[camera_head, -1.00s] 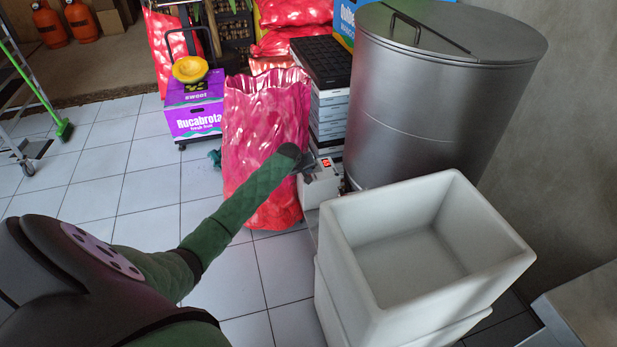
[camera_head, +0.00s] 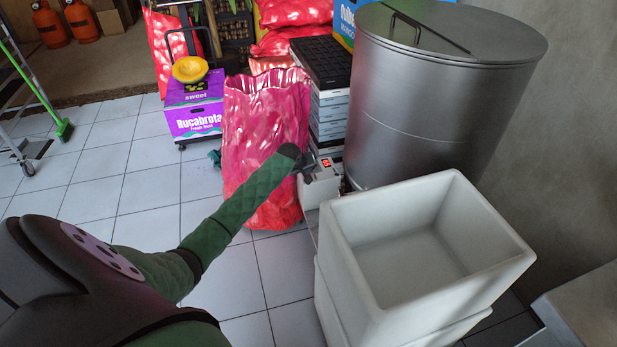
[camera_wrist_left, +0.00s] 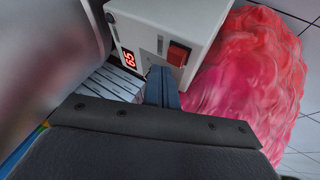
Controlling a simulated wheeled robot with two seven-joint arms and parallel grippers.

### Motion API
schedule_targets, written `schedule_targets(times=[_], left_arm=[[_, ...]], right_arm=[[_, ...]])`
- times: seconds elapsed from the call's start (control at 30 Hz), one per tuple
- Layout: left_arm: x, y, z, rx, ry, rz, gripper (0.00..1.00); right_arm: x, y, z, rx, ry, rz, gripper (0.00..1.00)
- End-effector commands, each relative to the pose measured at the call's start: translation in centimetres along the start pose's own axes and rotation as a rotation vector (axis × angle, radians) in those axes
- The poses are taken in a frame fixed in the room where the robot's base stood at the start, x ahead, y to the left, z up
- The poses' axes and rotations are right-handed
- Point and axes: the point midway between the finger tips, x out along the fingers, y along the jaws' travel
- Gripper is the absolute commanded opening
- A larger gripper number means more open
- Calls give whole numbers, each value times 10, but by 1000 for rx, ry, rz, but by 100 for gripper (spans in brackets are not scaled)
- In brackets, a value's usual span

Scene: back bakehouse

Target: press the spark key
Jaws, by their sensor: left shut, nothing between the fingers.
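A white control box (camera_head: 322,187) stands beside the big steel drum, with a small red lit display (camera_head: 326,163) on top. In the left wrist view the box (camera_wrist_left: 196,22) shows a red rocker key (camera_wrist_left: 178,53), which I take for the spark key, and the red-digit display (camera_wrist_left: 129,60) to its left. My left gripper (camera_head: 307,166) reaches over the box. Its fingers (camera_wrist_left: 162,84) are shut and empty, with the tips just below and left of the red key. I cannot tell whether they touch the box. My right gripper is not in view.
A lidded steel drum (camera_head: 440,100) stands behind the box. Stacked white tubs (camera_head: 345,262) stand in front of it. A pink-red sack (camera_head: 262,125) is close on the left, beside my forearm. Tiled floor (camera_head: 150,185) lies open further left.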

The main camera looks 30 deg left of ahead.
Motion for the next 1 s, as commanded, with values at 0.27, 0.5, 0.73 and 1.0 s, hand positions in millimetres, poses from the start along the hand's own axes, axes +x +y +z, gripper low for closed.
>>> schedule_targets(times=[0.27, 0.5, 0.73, 1.0], left_arm=[[0, 0, 0, 0, 0, 0, 0], [0, 0, 0, 0, 0, 0, 0], [0, 0, 0, 0, 0, 0, 0], [6, -3, 4, 0, -1, -1, 0]], right_arm=[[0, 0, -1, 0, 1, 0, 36], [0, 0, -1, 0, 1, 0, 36], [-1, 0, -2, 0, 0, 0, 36], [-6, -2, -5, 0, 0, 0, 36]])
